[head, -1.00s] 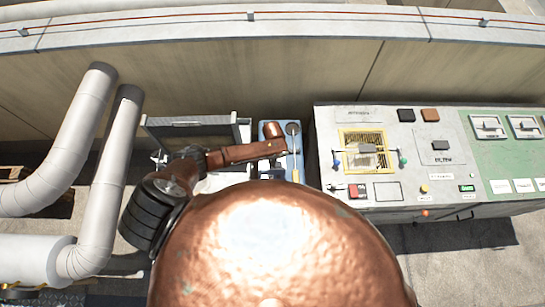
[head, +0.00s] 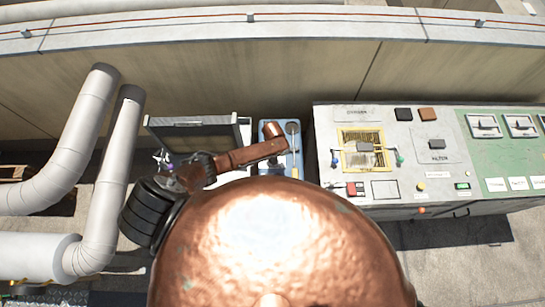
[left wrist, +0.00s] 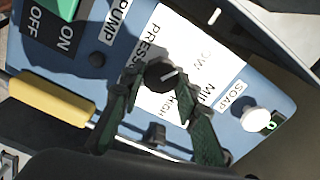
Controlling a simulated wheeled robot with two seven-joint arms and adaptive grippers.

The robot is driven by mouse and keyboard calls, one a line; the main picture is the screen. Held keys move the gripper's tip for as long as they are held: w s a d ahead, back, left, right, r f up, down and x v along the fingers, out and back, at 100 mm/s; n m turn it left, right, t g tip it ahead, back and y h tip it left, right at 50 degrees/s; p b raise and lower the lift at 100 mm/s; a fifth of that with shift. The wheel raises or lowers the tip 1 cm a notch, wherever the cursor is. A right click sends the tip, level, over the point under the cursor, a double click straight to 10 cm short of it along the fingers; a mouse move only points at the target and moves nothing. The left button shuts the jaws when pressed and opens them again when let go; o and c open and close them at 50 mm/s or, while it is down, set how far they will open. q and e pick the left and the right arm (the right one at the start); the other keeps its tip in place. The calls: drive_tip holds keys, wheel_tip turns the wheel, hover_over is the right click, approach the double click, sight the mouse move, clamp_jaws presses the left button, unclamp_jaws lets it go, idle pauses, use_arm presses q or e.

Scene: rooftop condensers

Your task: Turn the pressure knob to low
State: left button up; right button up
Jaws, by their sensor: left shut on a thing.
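The pressure knob (left wrist: 160,76) is a small black dial with a white pointer line, on a white label (left wrist: 187,40) of a blue panel (left wrist: 82,47). In the left wrist view the label reads LOW, a partly hidden MI-word and HIGH; the pointer aims right and slightly up, toward the gap between LOW and the MI-word. My left gripper (left wrist: 162,88) is shut on the knob, its dark green fingers on either side. In the head view my brown left arm reaches over the blue panel (head: 293,165); the knob is hidden there. My right gripper is out of view.
The panel also bears an ON/OFF switch (left wrist: 66,8), a yellow-handled tool (left wrist: 52,98) and a white knob (left wrist: 256,119) near SOAP. A grey console (head: 350,115) stands right of the blue panel. White pipes (head: 84,120) rise at left, with a wall (head: 310,72) behind.

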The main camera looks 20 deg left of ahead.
use_arm(q)
drive_tip(key=shift+s, duration=0.1)
drive_tip(key=o, duration=1.2)
drive_tip(key=shift+c, duration=0.2)
wheel_tip(320, 180, up, 12)
drive_tip(key=shift+a, duration=0.1)
